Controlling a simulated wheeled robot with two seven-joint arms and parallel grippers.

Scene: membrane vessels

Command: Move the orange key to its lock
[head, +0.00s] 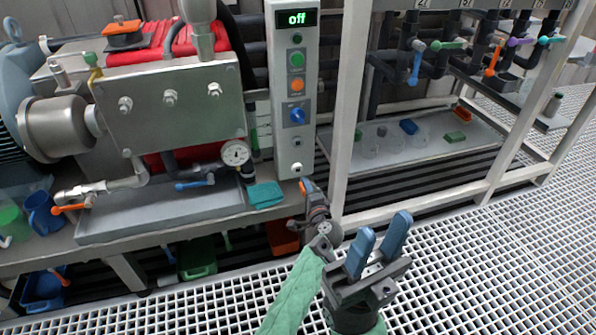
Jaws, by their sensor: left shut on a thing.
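My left gripper (306,187) is in front of the foot of the grey control box (307,125), just below its lowest fitting. It is shut on a small orange piece (302,187), which looks like the orange key; the gripper hides most of it. The box has a lit "off" display, a green button, an orange button, a blue knob and two small fittings (297,168) low down. I cannot tell which of these is the lock. My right gripper (379,240) is open and empty over the floor grating, its blue fingers apart.
A teal cloth (265,195) lies on the bench left of the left gripper. The steel machine with its gauge (235,153) stands further left. A white post (348,110) rises right of the box. A tray (400,152) with glassware and coloured blocks lies behind it.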

